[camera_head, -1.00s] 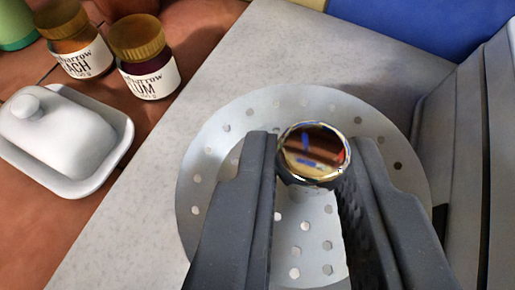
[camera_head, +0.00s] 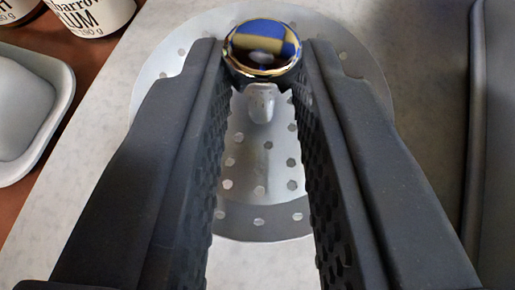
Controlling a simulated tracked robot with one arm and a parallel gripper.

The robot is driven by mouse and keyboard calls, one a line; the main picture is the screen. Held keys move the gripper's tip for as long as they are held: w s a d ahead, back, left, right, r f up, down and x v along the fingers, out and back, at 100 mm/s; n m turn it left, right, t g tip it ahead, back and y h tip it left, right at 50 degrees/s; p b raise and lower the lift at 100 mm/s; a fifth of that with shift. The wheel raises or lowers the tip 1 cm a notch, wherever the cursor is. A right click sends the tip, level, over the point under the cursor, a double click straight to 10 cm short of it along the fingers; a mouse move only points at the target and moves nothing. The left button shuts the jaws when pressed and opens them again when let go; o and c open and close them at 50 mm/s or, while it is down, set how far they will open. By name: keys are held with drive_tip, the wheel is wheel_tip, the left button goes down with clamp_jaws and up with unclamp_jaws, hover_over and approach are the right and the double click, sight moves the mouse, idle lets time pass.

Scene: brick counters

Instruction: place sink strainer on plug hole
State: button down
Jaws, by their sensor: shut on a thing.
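The sink strainer (camera_head: 264,203) is a pale, round disc with many small holes, a short stem and a shiny chrome knob (camera_head: 262,50) on top. My gripper (camera_head: 263,66) is shut on the knob, with one dark finger on each side of it. The fingers cover much of the left and right of the disc. The strainer is over the pale speckled counter, and I cannot tell whether it touches it. No plug hole shows in this view.
A white butter dish (camera_head: 30,110) stands at the left on brown tiles. Parts of labelled jars (camera_head: 92,16) show at the top left. A grey raised edge (camera_head: 500,130) runs along the right. The pale counter (camera_head: 110,110) is bare left of the strainer.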

sight(259, 152)
wheel_tip(259, 152, down, 4)
drive_tip(key=shift+r+b, duration=0.2)
drive_tip(key=shift+b, duration=0.25)
drive_tip(key=c, duration=1.3)
unclamp_jaws()
drive_tip(key=shift+r, duration=0.1)
drive_tip(key=shift+p+v, duration=0.3)
drive_tip(key=shift+v, duration=0.6)
drive_tip(key=p+v, duration=0.2)
drive_tip(key=v, duration=0.8)
drive_tip(key=shift+s, duration=0.1)
